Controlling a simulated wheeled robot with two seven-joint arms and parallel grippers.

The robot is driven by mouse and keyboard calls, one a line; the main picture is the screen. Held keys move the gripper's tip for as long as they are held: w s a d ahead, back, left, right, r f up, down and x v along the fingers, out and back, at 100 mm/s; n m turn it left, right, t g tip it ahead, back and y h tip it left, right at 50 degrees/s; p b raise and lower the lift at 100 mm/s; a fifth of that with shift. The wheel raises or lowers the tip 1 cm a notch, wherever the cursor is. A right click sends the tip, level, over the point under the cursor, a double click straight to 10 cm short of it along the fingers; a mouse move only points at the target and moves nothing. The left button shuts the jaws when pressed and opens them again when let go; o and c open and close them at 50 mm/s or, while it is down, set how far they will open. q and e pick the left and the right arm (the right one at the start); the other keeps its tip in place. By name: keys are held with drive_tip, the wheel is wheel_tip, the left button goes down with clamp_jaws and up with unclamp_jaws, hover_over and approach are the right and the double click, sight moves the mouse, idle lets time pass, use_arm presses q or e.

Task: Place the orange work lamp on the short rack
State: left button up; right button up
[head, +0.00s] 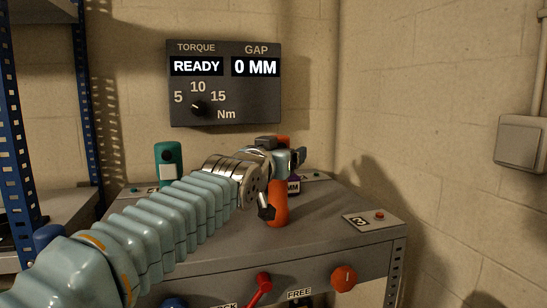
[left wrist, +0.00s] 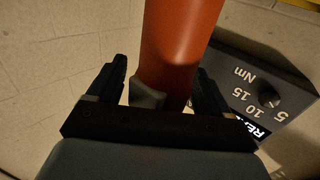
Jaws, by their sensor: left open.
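The orange work lamp (head: 278,209) stands upright on the grey bench top in the head view, its upper part partly hidden by my left gripper. My left gripper (head: 283,184) reaches it from the left, with dark fingers. In the left wrist view the orange lamp body (left wrist: 178,45) lies between the two open fingers of the left gripper (left wrist: 160,88); contact with the fingers cannot be told. Metal shelving with blue posts (head: 14,150) stands at the left edge; I cannot tell whether it is the short rack. My right gripper is not in view.
A teal device (head: 168,163) stands on the bench (head: 338,203) at the back left. A label with a red button (head: 379,216) lies at the right. A red lever (head: 260,287) and an orange knob (head: 344,278) are on the bench front. A torque panel (head: 224,84) hangs behind.

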use_arm(q)
drive_tip(key=b+v, duration=0.9)
drive_tip(key=v, duration=0.3)
drive_tip(key=shift+b, duration=0.3)
